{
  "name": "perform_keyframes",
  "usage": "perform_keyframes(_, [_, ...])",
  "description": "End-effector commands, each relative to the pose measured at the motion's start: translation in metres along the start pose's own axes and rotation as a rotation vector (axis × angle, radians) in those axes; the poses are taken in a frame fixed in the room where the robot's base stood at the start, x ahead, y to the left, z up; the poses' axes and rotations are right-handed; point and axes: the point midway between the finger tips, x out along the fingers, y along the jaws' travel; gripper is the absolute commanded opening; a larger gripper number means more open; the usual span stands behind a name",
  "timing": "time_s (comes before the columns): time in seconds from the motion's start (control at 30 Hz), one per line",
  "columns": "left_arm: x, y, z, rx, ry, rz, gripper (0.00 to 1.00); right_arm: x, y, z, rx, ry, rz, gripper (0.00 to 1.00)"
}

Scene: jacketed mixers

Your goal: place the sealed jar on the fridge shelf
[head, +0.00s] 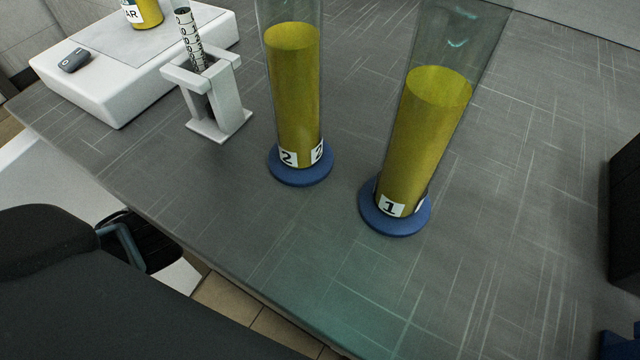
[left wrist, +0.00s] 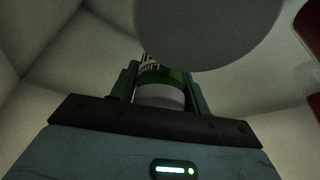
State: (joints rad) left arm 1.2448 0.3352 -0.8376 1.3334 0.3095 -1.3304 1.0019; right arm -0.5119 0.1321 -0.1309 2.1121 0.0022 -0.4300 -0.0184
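A jar (head: 143,12) with yellow contents and a white label ending in "AR" stands on a white flat-topped device (head: 120,90) at the top left of the head view. Its top is cut off, so its lid is hidden. No gripper shows beside it. In the left wrist view, the dark fingers of my left gripper (left wrist: 161,88) stand apart. A green band and a pale rounded shape (left wrist: 160,94) show between them. I cannot tell whether they grip it. A large grey disc (left wrist: 205,30) hides part of the fingertip area. No fridge shelf is recognisable. My right gripper is out of view.
Two tall clear cylinders of yellow liquid, number 2 (head: 296,100) and number 1 (head: 425,140), stand on blue bases on the grey table (head: 520,230). A white stand (head: 222,105) holds a graduated tube (head: 188,40). The table's right part is mostly clear.

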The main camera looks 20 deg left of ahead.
Motion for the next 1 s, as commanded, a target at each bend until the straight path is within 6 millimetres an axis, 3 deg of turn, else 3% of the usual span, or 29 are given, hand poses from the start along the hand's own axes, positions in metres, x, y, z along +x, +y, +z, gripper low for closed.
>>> perform_keyframes(0.03, [0.000, 0.000, 0.000, 0.000, 0.000, 0.000, 0.53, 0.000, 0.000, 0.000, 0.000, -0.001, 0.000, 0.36])
perform_keyframes(0.13, [0.000, 0.000, 0.000, 0.000, 0.000, 0.000, 0.66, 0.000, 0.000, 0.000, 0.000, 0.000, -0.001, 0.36])
perform_keyframes(0.47, [-0.003, 0.000, -0.002, 0.000, 0.002, 0.000, 0.66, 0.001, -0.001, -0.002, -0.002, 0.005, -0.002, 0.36])
perform_keyframes(0.7, [-0.037, 0.001, -0.003, -0.001, 0.003, 0.004, 0.66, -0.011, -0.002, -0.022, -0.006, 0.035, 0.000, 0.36])
perform_keyframes(1.0, [-0.060, 0.001, 0.057, 0.001, -0.002, 0.003, 0.66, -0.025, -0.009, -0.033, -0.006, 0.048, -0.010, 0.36])
